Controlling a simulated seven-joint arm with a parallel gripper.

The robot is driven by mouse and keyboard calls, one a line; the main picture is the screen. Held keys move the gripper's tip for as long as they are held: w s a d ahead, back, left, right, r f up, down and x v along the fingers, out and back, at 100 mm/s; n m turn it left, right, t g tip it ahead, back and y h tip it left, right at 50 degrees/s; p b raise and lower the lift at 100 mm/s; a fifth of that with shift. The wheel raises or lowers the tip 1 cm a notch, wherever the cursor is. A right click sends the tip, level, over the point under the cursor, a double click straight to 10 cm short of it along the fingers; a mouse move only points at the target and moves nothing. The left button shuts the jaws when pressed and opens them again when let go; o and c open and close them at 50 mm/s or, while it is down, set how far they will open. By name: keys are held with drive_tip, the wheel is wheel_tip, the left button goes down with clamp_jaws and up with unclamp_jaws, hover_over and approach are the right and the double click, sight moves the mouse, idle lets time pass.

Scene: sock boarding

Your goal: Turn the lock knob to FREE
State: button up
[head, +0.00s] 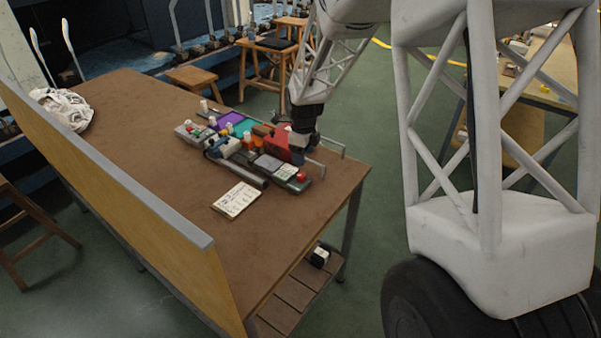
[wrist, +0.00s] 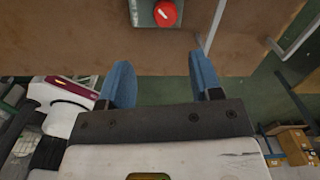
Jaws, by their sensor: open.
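A red round knob (head: 301,176) sits at the near right end of the device on the table. In the wrist view the red knob (wrist: 166,13) shows at the top edge, with a small pale mark on its top; I cannot read any FREE label. My gripper (wrist: 159,62) has two blue fingers spread wide, with nothing between them. The knob lies beyond the fingertips, apart from them. In the head view my gripper (head: 302,142) hangs over the device's right part, close to a red block (head: 277,146), and its fingertips are hard to make out.
The brown table (head: 150,115) carries a paper card (head: 237,199) in front of the device. Metal rails (head: 333,147) stand near the table's right edge. A yellow panel (head: 150,215) borders the table's left side. White cloth (head: 62,108) lies at the far left.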

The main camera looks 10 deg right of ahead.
sight(301, 175)
drive_tip(key=shift+w+a+f+m, duration=0.15)
drive_tip(key=shift+w+f+m, duration=0.5)
drive_tip(key=shift+f, duration=0.25)
drive_tip(key=shift+f, duration=0.1)
drive_tip(key=shift+f, duration=3.8)
drive_tip(key=shift+c, duration=0.2)
